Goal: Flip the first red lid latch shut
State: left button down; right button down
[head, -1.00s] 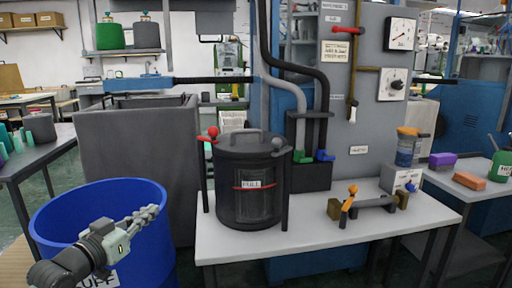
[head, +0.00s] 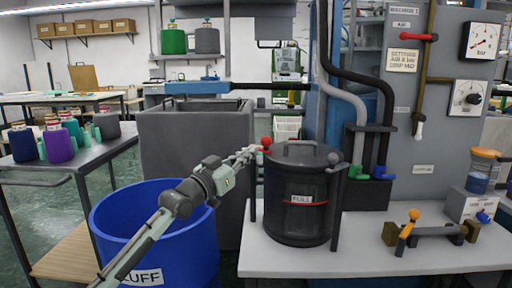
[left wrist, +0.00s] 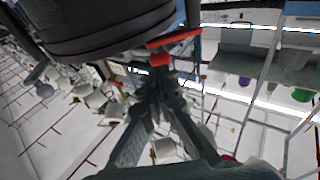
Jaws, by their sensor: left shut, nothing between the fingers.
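The black pot (head: 296,215) stands on the grey table with its lid (head: 300,154) on. A red ball-ended latch (head: 266,142) sits at the lid's left edge. In the left wrist view, the red latch (left wrist: 160,59) shows just beyond the fingertips (left wrist: 153,76), under the dark pot (left wrist: 90,25). I cannot tell whether the tips touch it. My right gripper is out of view.
A blue bin (head: 125,225) stands under my left arm, left of the table (head: 365,245). An orange-handled clamp (head: 430,231) lies right of the pot. Hoses and a gauge panel (head: 415,125) rise behind. The table's front middle is bare.

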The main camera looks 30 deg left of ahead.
aim_at(263, 144)
pick_arm(q)
jog(key=shift+x, duration=1.15)
jog(key=shift+w, duration=0.4)
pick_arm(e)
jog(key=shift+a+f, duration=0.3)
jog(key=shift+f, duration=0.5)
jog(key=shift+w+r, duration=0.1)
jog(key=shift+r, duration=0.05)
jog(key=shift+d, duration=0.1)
